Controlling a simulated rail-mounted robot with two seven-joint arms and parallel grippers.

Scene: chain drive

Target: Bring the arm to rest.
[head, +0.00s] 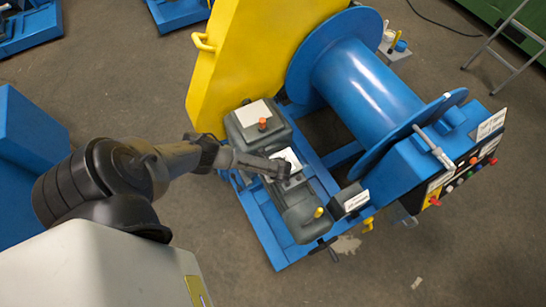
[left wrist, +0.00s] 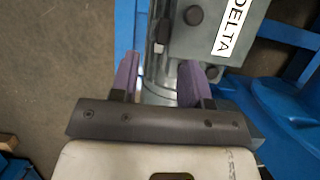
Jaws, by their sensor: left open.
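My left arm comes in from the left in the head view. Its gripper (head: 284,168) is over the grey gearbox and motor unit (head: 300,205) on the blue frame. In the left wrist view my left gripper (left wrist: 158,78) is open, with its two purple-grey fingers apart. A grey cylindrical part (left wrist: 155,92) shows between and beyond the fingers, and I cannot tell whether they touch it. A grey housing with a white DELTA label (left wrist: 228,28) and dark round knobs lies just beyond. My right gripper does not show.
A tall yellow guard (head: 235,60) stands behind the gearbox. A large blue drum (head: 365,85) and a control panel with buttons (head: 470,170) are to the right. A blue block (head: 30,130) stands at the left. Bare floor (head: 450,250) is open at the lower right.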

